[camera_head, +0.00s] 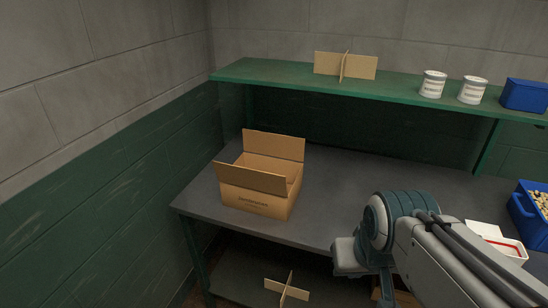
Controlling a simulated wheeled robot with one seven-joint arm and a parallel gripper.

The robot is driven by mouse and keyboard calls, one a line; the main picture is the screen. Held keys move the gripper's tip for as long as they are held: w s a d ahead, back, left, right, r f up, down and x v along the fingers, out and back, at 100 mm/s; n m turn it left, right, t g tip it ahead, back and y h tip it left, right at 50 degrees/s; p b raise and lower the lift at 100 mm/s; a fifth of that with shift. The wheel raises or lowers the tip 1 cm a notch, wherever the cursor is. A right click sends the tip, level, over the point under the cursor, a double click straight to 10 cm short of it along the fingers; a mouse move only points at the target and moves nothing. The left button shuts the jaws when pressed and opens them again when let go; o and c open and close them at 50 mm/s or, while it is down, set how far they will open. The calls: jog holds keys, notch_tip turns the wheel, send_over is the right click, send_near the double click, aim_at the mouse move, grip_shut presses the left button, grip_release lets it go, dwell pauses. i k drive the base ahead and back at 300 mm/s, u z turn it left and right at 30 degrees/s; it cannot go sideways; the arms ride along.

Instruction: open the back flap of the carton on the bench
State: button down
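The brown cardboard carton (256,203) sits on the left part of the grey bench (330,190). Its back flap (274,146) stands up from the far edge, and its front flap (250,178) stands up at the near side, leaning outward. The top between them is open and part of the inside shows; the side flaps are not clearly seen. My arm comes in from the lower right. My gripper (364,268) is right of and nearer than the carton, apart from it. Its fingers are not clear enough to tell open from shut.
A green shelf (290,78) above the bench holds a cardboard divider (345,65), two white cans (432,84) and a blue bin (525,95). A filled blue bin (528,205) and a white tray (505,244) stand at the right. Another divider (287,288) lies below. Bench right of the carton is clear.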

aim_at(275, 145)
jog(key=z, duration=0.2)
jog(key=k, duration=0.25)
jog(key=u, duration=0.8)
jog(key=i, duration=1.3)
jog(key=z, duration=0.5)
